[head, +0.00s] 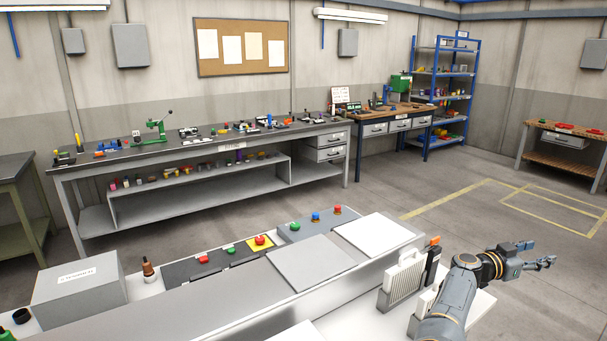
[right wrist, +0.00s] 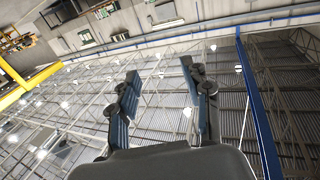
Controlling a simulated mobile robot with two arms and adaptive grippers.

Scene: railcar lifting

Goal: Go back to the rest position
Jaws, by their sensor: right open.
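My right gripper (head: 540,254) is at the right of the head view, at the end of my arm, out past the right end of the console. Its fingers point to the right, apart and empty. In the right wrist view the two fingers (right wrist: 160,100) stand apart with nothing between them, and the roof trusses show behind. My left gripper is not in the head view.
A console (head: 350,272) with several coloured buttons and a grey box (head: 80,287) is close in front. A long workbench (head: 200,150) stands behind it, and a blue shelf (head: 445,95) is farther back. Yellow-lined floor (head: 500,200) at the right is clear.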

